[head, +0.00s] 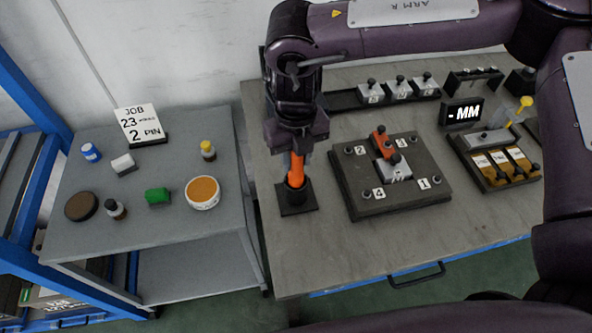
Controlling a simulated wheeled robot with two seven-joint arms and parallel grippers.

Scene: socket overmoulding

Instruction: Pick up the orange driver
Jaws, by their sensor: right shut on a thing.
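The orange driver (296,170) stands upright in a dark square holder (297,197) near the left edge of the workbench. Its lower handle shows orange; its upper part is hidden by my right gripper (296,152). My right gripper points down from above and is shut on the driver. The driver's lower end is at the holder's collar; I cannot tell whether it is still seated. My left gripper is not in view.
A dark fixture plate (400,203) with numbered corners and an orange and grey block lies right of the holder. A tray (499,160), a display (464,113) and a rack of grey blocks (372,97) stand farther off. A grey side table (150,228) holds small items.

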